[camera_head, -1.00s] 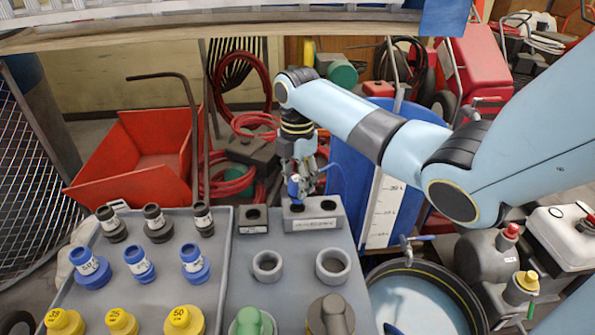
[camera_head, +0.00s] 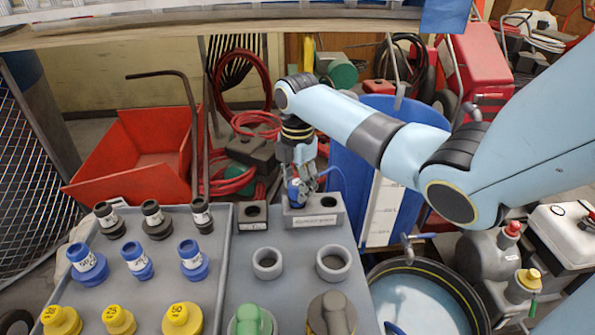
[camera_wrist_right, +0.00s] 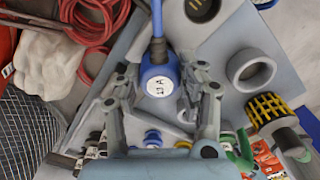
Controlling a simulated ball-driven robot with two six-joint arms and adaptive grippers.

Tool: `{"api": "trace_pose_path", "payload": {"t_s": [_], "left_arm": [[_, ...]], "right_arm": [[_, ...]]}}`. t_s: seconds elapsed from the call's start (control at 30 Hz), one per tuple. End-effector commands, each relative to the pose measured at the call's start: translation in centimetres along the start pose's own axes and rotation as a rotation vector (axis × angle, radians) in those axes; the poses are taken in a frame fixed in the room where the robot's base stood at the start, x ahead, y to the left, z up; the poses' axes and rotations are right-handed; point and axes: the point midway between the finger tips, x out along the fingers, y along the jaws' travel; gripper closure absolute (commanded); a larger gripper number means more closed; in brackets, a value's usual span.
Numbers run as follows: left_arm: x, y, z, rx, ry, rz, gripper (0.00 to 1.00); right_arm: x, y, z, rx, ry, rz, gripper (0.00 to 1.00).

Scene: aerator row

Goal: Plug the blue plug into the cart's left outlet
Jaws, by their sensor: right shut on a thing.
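My right gripper (camera_head: 301,180) is shut on the blue plug (camera_head: 297,193) above the cart's grey outlet block (camera_head: 330,220). The plug is upright with its lower end at the left outlet, which it hides. I cannot tell how far its pins are in. The right outlet (camera_head: 328,203) shows dark and empty. In the right wrist view, the plug (camera_wrist_right: 160,80) sits between the two fingers, with a round white label and a blue cable running up the picture. My left gripper is not in view.
A smaller single-hole block (camera_head: 253,226) stands left of the outlet block. Two grey rings, one here (camera_head: 268,263), stand in front. A tray (camera_head: 222,290) of black, blue and yellow capped pieces is at left. A blue barrel (camera_head: 350,180) stands behind on the right.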

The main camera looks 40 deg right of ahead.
Motion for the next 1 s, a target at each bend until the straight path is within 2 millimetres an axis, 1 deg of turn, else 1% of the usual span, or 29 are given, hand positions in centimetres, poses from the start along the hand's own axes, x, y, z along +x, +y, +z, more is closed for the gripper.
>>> {"api": "trace_pose_path", "payload": {"t_s": [0.87, 0.9, 1.0], "left_arm": [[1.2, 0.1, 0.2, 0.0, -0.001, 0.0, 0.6], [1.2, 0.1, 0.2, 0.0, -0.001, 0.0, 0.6], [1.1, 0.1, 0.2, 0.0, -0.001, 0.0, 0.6]], "right_arm": [[2.2, 0.0, 0.0, 0.0, 0.0, 0.0, 0.94], [2.2, 0.0, 0.0, 0.0, 0.0, 0.001, 0.58], [2.2, 0.0, 0.0, 0.0, 0.0, 0.0, 0.45]]}}
